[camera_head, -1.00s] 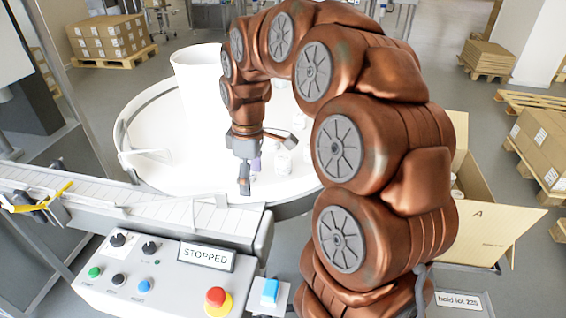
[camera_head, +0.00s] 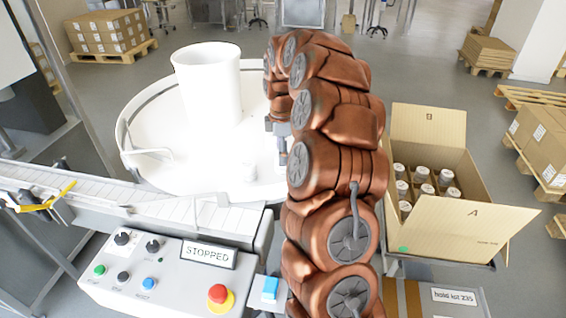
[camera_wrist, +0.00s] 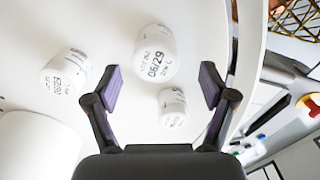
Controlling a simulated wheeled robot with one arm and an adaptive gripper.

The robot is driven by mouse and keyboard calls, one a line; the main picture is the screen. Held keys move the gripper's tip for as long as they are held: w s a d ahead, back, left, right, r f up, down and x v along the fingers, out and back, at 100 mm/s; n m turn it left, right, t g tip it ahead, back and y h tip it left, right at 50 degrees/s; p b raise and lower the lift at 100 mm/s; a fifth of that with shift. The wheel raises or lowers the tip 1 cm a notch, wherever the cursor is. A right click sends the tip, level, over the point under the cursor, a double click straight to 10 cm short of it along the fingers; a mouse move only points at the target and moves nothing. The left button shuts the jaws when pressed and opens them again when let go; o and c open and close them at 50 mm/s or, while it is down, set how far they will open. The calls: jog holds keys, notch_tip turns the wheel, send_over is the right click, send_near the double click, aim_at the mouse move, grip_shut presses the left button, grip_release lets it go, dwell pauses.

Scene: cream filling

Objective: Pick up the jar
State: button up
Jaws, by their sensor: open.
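A white jar (camera_head: 248,172) stands on the round white table (camera_head: 150,172) in the head view. The wrist view shows several white jars with dark print. The largest jar (camera_wrist: 155,55), marked 06/29, lies ahead of the gap between my fingertips. A smaller jar (camera_wrist: 172,107) shows between the fingers, and another jar (camera_wrist: 66,72) is to the left. My gripper (camera_wrist: 162,85) is open, and I see no jar touching its fingers. In the head view my gripper (camera_head: 282,155) is over the table's right side, partly hidden by my arm.
A tall white cylinder (camera_head: 212,90) stands on the table. An open cardboard box (camera_head: 455,225) at right holds several jars with grey lids. A conveyor (camera_head: 165,212) and a control panel (camera_head: 160,275) reading STOPPED are in front. A curved rim borders the table.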

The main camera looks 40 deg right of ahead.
jog(key=shift+w+d+f+p, duration=0.15)
jog(key=shift+f+p, duration=0.5)
jog(key=shift+f, duration=0.65)
jog(key=shift+s+d+f+p, duration=0.15)
jog(key=shift+f+p, duration=0.5)
jog(key=shift+f, duration=0.65)
jog(key=c, duration=1.3)
jog(key=shift+w+r, duration=0.1)
